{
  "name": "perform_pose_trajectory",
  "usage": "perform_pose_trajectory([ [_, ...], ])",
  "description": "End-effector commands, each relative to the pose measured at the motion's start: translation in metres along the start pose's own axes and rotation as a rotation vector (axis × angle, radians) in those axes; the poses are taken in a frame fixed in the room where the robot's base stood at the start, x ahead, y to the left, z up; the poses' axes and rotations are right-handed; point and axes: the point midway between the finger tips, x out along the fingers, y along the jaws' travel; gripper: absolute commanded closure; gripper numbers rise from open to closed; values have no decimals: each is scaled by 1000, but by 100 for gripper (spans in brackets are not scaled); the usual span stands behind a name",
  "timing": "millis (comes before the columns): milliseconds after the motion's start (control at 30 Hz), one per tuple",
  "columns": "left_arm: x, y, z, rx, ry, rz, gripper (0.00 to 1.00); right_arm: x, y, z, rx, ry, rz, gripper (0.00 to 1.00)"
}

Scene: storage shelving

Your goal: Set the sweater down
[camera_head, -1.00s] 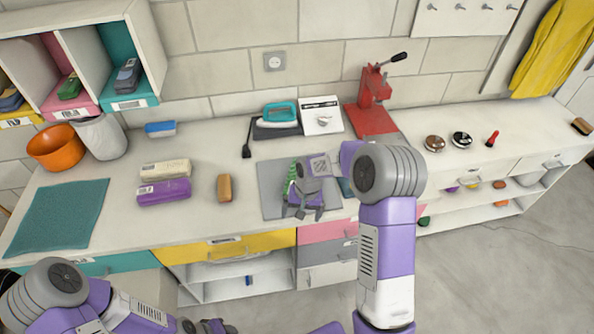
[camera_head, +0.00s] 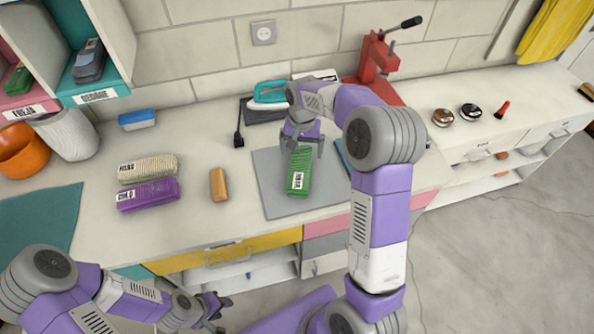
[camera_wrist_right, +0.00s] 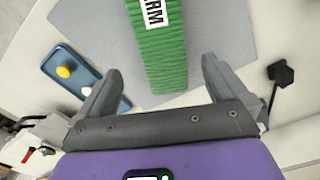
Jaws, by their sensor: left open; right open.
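The green folded sweater (camera_head: 299,172) with a white label lies on the grey mat (camera_head: 268,182) on the counter. It also shows in the right wrist view (camera_wrist_right: 160,50), with green ribbed knit between the line of the jaws. My right gripper (camera_head: 302,150) is open just behind the sweater's far end, its fingers apart and not gripping it. The right wrist view shows the open fingers (camera_wrist_right: 160,88) on both sides, with the sweater's end between or just ahead of them. My left gripper (camera_head: 222,308) is open and empty, low in front of the counter.
A cream bundle (camera_head: 148,168) and a purple bundle (camera_head: 148,194) lie left of a brown brush (camera_head: 218,185). An iron (camera_head: 269,92) and a red press (camera_head: 376,60) stand behind. A blue tray (camera_wrist_right: 84,78) lies beside the mat.

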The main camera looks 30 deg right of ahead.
Motion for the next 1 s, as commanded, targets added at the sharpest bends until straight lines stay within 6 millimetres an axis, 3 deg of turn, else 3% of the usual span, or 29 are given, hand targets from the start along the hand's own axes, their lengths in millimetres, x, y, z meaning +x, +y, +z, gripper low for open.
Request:
perform_pose_trajectory([
  [67,9,-3,-1,0,1,0,57,10,0,0,0,0,0,0],
  [367,14,-5,-1,0,1,0,57,38,-1,2,-1,-2,0,0],
  [633,21,-8,-1,0,1,0,57,77,-2,7,-1,-2,0,0],
  [1000,21,-8,-1,0,1,0,57,85,-2,7,0,1,-1,3],
])
